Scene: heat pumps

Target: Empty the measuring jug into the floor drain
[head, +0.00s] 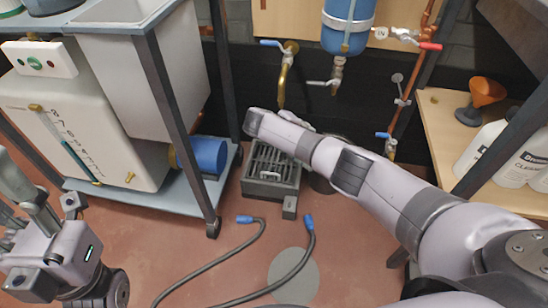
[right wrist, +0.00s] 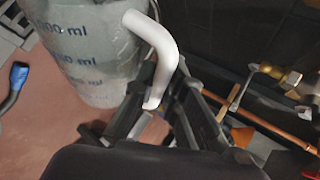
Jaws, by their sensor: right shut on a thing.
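The measuring jug (right wrist: 85,55) is grey and translucent, with blue ml markings, at the upper left of the right wrist view. Its white handle (right wrist: 160,45) comes down between the fingers of my right gripper (right wrist: 163,92), which is shut on it. The jug's rim and contents are out of sight. In the head view my right arm hides most of the jug and gripper. The floor drain (head: 272,170), a dark square grate, lies beside and below the forearm. My left gripper (head: 22,205) is at the left edge, away from the jug; its opening is unclear.
A hose with blue ends (head: 245,219) lies on the red floor in front of the drain. A wheeled trolley (head: 150,205) with a white unit stands left. Copper pipes (head: 407,85) and a blue vessel (head: 347,28) are on the back wall. A wooden shelf (head: 440,115) holds white bottles at right.

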